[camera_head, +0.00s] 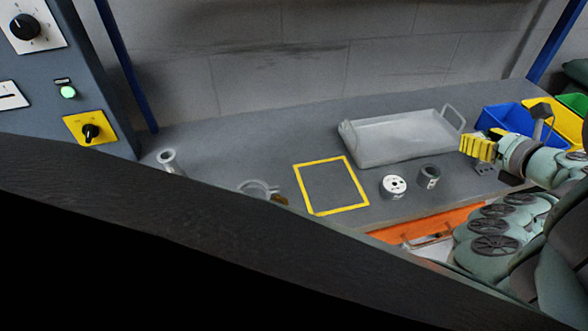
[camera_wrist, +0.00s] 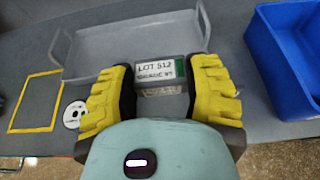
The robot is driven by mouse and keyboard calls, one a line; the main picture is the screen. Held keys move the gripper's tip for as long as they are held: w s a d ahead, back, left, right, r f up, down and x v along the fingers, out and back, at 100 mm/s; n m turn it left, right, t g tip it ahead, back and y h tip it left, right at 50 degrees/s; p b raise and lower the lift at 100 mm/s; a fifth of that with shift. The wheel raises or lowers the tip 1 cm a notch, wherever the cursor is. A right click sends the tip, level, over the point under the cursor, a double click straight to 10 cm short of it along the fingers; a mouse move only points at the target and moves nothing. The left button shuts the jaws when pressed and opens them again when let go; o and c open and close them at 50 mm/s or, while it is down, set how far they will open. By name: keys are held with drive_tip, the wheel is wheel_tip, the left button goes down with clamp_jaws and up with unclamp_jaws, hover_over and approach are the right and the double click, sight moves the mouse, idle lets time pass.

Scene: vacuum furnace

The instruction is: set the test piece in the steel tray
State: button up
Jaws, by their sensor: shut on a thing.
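The steel tray (camera_head: 400,137) lies empty at the back of the bench, with raised ends and handles. It also shows in the wrist view (camera_wrist: 140,38), beyond my gripper. My gripper (camera_wrist: 160,88) has yellow fingers and is shut on a small labelled box (camera_wrist: 160,72) with a green edge, its label reading "LOT 512". I cannot tell whether this box is the test piece. In the head view my gripper (camera_head: 478,148) is just right of the tray; a grey piece (camera_head: 485,169) shows below it. Whether this is the held box or stands on the bench is unclear.
A white disc (camera_head: 393,187) and a dark ring (camera_head: 429,177) stand in front of the tray. A yellow square outline (camera_head: 331,186) lies left of them. A clamp ring (camera_head: 258,189) and a flanged tube (camera_head: 169,161) are further left.

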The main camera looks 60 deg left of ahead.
sight(458, 178)
drive_tip(key=shift+r, duration=0.1)
drive_tip(key=shift+f+b, duration=0.3)
drive_tip(key=shift+f, duration=4.45)
drive_tip(key=shift+f, duration=0.1)
drive_tip(key=shift+f, duration=0.15)
drive_tip(key=o, duration=1.3)
drive_tip(key=shift+c, duration=0.2)
drive_tip(key=shift+f+b, duration=0.15)
drive_tip(key=shift+b, duration=0.35)
